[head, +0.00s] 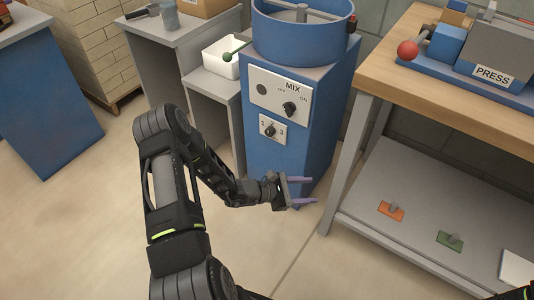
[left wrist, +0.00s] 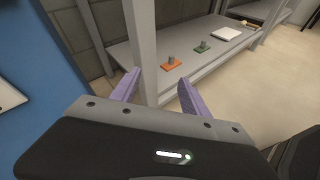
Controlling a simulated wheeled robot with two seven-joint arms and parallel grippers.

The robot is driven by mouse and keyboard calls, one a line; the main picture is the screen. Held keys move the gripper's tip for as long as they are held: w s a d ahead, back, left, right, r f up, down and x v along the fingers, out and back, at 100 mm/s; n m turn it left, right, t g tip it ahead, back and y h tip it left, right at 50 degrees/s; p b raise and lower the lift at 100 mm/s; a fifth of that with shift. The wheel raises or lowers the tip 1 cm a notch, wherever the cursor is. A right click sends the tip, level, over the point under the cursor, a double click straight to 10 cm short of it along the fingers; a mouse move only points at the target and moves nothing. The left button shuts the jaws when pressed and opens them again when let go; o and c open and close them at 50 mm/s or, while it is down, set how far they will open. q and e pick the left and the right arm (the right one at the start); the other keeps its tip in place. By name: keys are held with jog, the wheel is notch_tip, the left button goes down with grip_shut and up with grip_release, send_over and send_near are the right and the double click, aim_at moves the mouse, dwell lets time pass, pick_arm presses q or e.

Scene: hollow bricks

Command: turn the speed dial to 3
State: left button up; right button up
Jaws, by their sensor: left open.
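The speed dial (head: 270,131) is a small dark knob on a white plate marked 1, 2, 3, on the front of the blue mixer cabinet (head: 300,160). Its pointer seems to be near the 2, but it is too small to be sure. Above it sits the MIX panel (head: 281,97) with a larger black knob (head: 290,109). My left gripper (head: 302,193) is open and empty, below and to the right of the dial, its purple fingers pointing right. In the left wrist view the open fingers (left wrist: 157,93) face the shelf, and the dial does not show.
A wooden bench (head: 450,75) with a press (head: 492,75) stands right. Its lower shelf holds an orange piece (head: 391,211) and a green piece (head: 450,240). A bench leg (head: 350,160) is close to my left gripper. A white bin (head: 219,58) stands left of the mixer.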

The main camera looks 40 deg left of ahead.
pick_arm(q)
jog(key=w+a+n+t+y+b, duration=0.35)
jog(key=a+n+t+y, duration=0.2)
jog(key=a, duration=1.05)
jog(key=n+t+y, duration=0.1)
jog(key=n+y, duration=0.1)
jog(key=y, duration=0.2)
send_near(268, 133)
jog(key=w, duration=0.1)
jog(key=shift+w+a+f, duration=0.1)
jog(key=shift+w+a, duration=0.05)
pick_arm(e)
notch_tip(268, 133, down, 5)
jog(key=shift+f, duration=0.2)
pick_arm(q)
jog(key=w+b, duration=0.1)
jog(key=w, duration=0.5)
jog(key=shift+w+f, duration=0.15)
jog(key=shift+w, duration=0.05)
jog(key=shift+w+b, duration=0.35)
jog(key=shift+w, duration=0.35)
pick_arm(e)
jog(key=shift+w+d+f, duration=0.15)
jog(key=shift+f, duration=0.4)
jog(key=shift+w+d+f, duration=0.15)
jog(key=shift+f, duration=0.35)
pick_arm(q)
jog(key=shift+c, duration=0.4)
